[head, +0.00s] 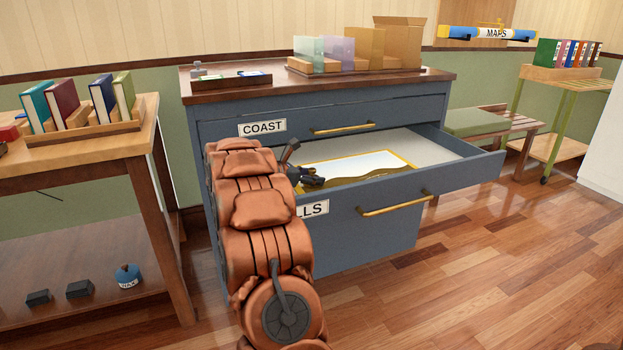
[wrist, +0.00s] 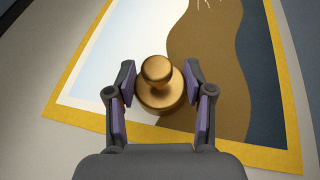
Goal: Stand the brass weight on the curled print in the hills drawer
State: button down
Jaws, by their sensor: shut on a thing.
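The brass weight (wrist: 158,96), a round knobbed piece, sits upright between the two fingers of my gripper (wrist: 160,75), which is shut on it. The print (wrist: 75,105), with a yellow border, pale blue, brown and dark areas, lies beneath it in the wrist view. I cannot tell whether the weight's base touches the print. In the head view the print (head: 375,160) lies in the open hills drawer (head: 470,165), its near edge looking wavy. My gripper (head: 305,178) is at the drawer's left part there, and the weight cannot be made out. My arm hides part of the drawer's label.
The closed coast drawer (head: 345,122) is above. The cabinet top (head: 440,75) holds a tray (head: 232,80) and a rack with dividers (head: 355,68). A wooden table with books (head: 125,95) stands left, a bench (head: 485,120) right. The floor at right is clear.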

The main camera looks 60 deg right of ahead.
jog(key=shift+f+b, duration=0.15)
jog(key=shift+b, duration=0.15)
jog(key=shift+c, duration=2.2)
grip_release()
jog(key=shift+r+p, duration=0.2)
jog(key=shift+p, duration=0.1)
jog(key=p+v, duration=0.2)
jog(key=v, duration=1)
jog(key=shift+f+p, duration=0.1)
jog(key=shift+p, duration=0.3)
